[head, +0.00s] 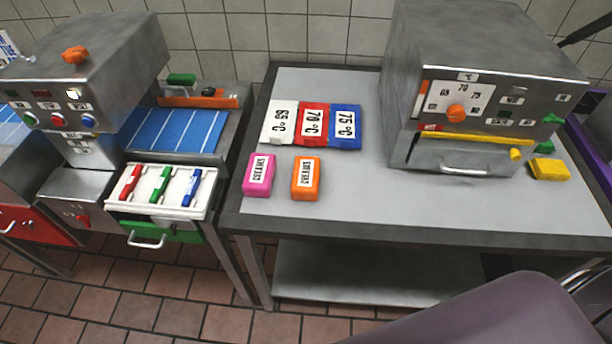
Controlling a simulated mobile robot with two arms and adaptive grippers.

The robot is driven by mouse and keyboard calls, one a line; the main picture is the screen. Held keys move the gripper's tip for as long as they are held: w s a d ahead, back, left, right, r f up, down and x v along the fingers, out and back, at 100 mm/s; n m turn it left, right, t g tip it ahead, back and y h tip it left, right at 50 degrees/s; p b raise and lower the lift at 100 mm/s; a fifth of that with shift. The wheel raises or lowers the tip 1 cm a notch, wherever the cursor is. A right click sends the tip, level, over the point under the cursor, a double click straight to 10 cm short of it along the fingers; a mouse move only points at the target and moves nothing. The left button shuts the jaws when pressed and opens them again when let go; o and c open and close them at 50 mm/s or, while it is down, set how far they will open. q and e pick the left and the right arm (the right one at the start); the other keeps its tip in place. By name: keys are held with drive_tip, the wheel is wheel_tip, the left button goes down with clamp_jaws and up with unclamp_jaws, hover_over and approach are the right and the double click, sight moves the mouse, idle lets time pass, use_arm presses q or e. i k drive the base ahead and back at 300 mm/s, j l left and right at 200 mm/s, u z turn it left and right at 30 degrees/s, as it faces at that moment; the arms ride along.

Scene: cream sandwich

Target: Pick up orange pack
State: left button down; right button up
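The orange pack (306,179) lies flat on the grey-topped table (380,214), near its front left edge. It has a white label with dark lettering. A pink pack (260,175) with a similar label lies just left of it, with a small gap between. Neither of my grippers is in the head view.
White (279,122), red (313,124) and blue (345,125) temperature cards lie behind the packs. A metal oven (470,90) stands at the right, with a yellow block (550,169) beside it. A machine with an open tray (161,190) stands left. Table space right of the orange pack is clear.

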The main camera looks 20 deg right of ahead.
sight(305, 180)
drive_tip(key=k+l, duration=0.15)
drive_tip(key=l, duration=0.15)
drive_tip(key=k+l, duration=0.15)
drive_tip(key=l, duration=0.15)
drive_tip(key=k+l, duration=0.15)
drive_tip(key=l, duration=0.2)
drive_tip(key=k+l+z, duration=0.1)
drive_tip(key=l, duration=0.2)
